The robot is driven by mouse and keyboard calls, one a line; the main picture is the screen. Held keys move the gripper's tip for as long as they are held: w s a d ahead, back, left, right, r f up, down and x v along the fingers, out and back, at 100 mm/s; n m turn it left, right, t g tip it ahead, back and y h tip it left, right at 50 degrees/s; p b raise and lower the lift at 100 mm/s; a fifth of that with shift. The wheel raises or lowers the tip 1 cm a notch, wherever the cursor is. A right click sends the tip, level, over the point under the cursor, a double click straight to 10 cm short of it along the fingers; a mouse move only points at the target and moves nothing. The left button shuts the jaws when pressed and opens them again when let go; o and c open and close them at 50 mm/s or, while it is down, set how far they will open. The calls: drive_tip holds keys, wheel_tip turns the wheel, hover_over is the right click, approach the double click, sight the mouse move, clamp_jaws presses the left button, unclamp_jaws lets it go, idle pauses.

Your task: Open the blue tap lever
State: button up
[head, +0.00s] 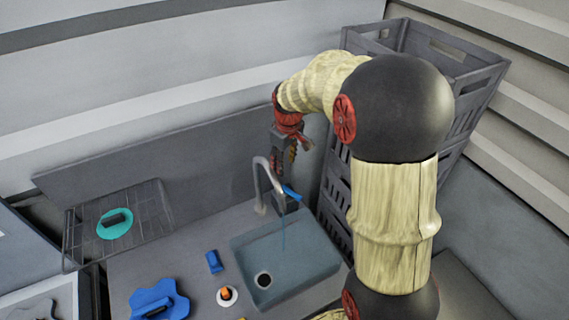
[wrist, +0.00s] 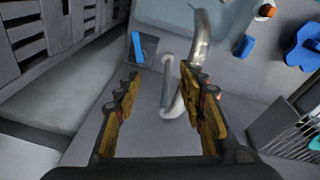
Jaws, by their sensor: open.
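The blue tap lever (head: 292,193) sticks out beside the grey curved tap (head: 262,178) at the back edge of the sink. In the wrist view the blue lever (wrist: 137,48) lies beyond my left fingertip, apart from it. The silver tap spout (wrist: 201,42) passes close by my right fingertip; I cannot tell whether they touch. My gripper (wrist: 158,78) is open, with no lever between its fingers. In the head view my gripper (head: 284,160) hangs pointing down behind the tap, its fingertips partly hidden. A thin bluish line runs below the spout.
The grey sink (head: 312,262) is in front of the tap. Stacked grey crates (head: 470,85) stand close on the right. A wire rack (head: 152,208) with a teal item, a blue block (head: 214,262) and a blue splat-shaped piece (head: 172,291) are left.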

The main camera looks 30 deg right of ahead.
sight(291, 193)
drive_tip(key=shift+c, duration=0.5)
